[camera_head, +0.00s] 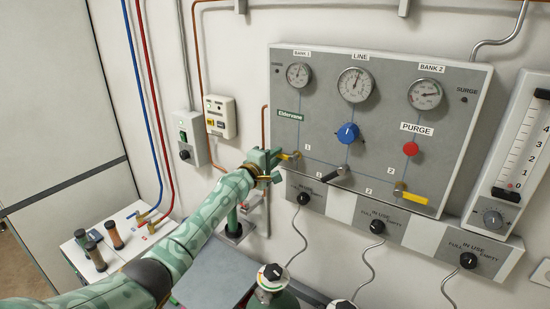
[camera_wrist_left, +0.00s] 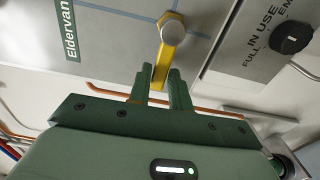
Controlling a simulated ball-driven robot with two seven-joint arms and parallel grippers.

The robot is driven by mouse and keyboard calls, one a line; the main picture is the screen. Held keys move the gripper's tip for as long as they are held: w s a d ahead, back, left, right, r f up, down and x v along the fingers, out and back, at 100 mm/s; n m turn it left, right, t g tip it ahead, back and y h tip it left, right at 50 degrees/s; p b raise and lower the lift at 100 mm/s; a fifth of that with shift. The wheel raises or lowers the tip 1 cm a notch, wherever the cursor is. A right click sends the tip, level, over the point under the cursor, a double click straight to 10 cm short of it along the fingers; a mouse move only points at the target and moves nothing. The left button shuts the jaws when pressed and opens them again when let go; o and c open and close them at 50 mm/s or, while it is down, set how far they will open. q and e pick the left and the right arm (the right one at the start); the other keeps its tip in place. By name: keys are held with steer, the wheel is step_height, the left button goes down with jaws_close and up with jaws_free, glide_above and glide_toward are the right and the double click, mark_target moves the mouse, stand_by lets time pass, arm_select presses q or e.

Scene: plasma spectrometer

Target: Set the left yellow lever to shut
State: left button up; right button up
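The left yellow lever (camera_head: 285,156) is on the lower left of the grey gas panel, pointing left from its hex pivot. In the left wrist view the lever (camera_wrist_left: 162,62) hangs down from the pivot, with its free end between my fingertips. My left gripper (camera_head: 273,160) is at the lever's free end. In the wrist view its two green fingers (camera_wrist_left: 160,78) stand apart, one on each side of the lever, with narrow gaps; contact is not clear. The right yellow lever (camera_head: 411,196) points right and slightly down. My right gripper is not in view.
A black lever (camera_head: 332,174) sits between the yellow ones. A blue knob (camera_head: 347,133), red purge button (camera_head: 410,149) and gauges (camera_head: 354,85) are above. Regulator boxes (camera_head: 304,197) lie below. A copper pipe (camera_head: 265,130) runs close to my left gripper.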

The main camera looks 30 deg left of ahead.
arm_select(q)
steer(key=shift+o, duration=1.2)
steer(key=s+a+p, duration=0.2)
steer(key=s+p, duration=0.3)
steer(key=s, duration=1.1)
steer(key=shift+a, duration=0.15)
